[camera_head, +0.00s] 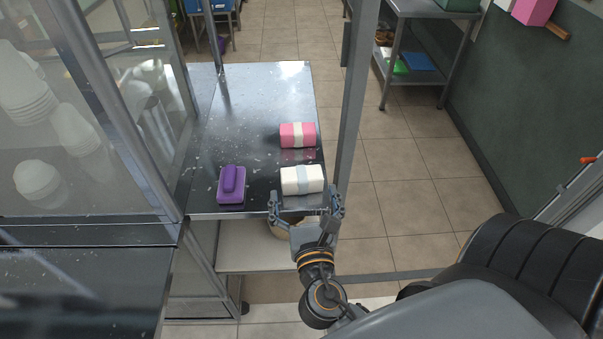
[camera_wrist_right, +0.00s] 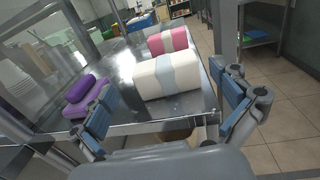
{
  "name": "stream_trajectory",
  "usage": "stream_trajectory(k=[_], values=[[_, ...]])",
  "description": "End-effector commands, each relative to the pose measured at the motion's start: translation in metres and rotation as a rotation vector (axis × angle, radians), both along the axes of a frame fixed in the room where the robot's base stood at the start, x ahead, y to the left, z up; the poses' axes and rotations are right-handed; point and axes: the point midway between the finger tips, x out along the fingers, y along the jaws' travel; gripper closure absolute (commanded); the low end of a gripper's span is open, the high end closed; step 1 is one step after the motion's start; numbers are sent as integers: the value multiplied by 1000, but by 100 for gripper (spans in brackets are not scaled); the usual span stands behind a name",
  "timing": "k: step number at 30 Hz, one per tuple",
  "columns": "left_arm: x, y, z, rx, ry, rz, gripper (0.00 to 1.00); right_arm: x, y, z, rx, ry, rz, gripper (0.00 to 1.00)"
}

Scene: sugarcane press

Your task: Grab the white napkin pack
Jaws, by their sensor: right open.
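The white napkin pack (camera_head: 289,182) with a pale blue-grey band lies near the front right corner of the dark, shiny table top (camera_head: 262,85). In the right wrist view, the white pack (camera_wrist_right: 150,82) sits just beyond my open fingers. My right gripper (camera_head: 306,201) is open and empty at the table's front edge, with its fingertips close to the pack's near side. It also shows in the right wrist view (camera_wrist_right: 168,112), one finger on each side of the pack. Whether the fingers touch the pack I cannot tell. My left gripper is not in view.
A pink pack (camera_head: 286,135) with a cream band lies behind the white one. A purple pack (camera_head: 231,195) lies to its left. A metal post (camera_head: 352,110) stands at the table's right edge. Glass panels with white cups (camera_head: 40,180) behind them stand at left.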

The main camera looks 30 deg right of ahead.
Motion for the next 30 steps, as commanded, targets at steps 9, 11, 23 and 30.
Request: stream_trajectory(k=[9,11,23,30], values=[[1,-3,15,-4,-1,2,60,27,-17,0,0,-1,-1,0],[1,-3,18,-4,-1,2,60,35,-22,-2,0,-1,0,0],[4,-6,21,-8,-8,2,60,51,-30,-6,3,2,0,0],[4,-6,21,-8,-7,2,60,51,-30,-5,3,1,0,45]])
